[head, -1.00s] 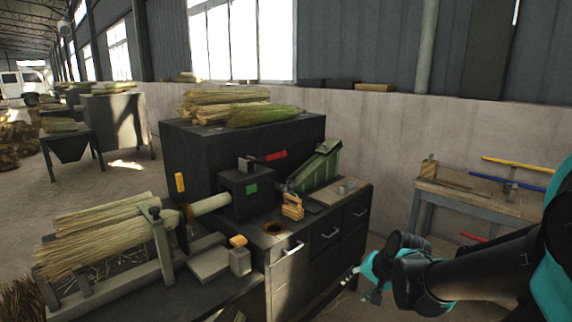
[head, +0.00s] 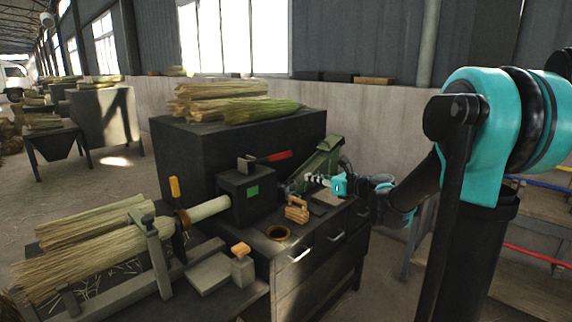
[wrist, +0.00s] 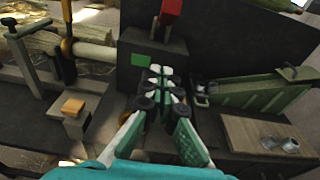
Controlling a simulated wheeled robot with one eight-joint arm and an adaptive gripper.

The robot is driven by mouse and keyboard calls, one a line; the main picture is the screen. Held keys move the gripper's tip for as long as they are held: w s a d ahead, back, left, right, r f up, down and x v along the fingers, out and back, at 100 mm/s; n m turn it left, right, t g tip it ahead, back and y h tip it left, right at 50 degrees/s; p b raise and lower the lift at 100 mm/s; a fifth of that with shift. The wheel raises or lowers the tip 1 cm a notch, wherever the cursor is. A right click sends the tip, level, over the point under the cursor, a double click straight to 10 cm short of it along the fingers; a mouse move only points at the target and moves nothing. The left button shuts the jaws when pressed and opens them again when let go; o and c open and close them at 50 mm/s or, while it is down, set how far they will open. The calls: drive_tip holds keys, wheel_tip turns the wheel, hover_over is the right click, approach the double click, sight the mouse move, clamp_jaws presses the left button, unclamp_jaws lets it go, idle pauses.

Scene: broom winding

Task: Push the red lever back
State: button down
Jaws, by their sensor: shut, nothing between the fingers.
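The red lever (head: 276,156) sticks out to the right from a grey bracket on top of the dark machine box (head: 238,190), which has a green label. In the wrist view the red lever (wrist: 171,12) is at the top edge, partly cut off, beyond my fingertips. My gripper (head: 310,180) is shut and empty. It is above the workbench, right of the box and lower than the lever, pointing left. In the wrist view my gripper (wrist: 161,71) lies across the front of the box, just right of the green label (wrist: 142,62). It is apart from the lever.
A green sloped device (head: 318,160) stands close behind my gripper. A small wooden-handled block (head: 297,209) and a ring (head: 278,233) are on the bench in front. Bound straw (head: 90,255) and a yellow upright handle (head: 175,188) are at left. Space around the lever is open.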

drive_tip(key=w+a+r, duration=0.2)
drive_tip(key=w+a, duration=0.5)
drive_tip(key=a, duration=0.2)
idle(0.5)
drive_tip(key=shift+r, duration=0.2)
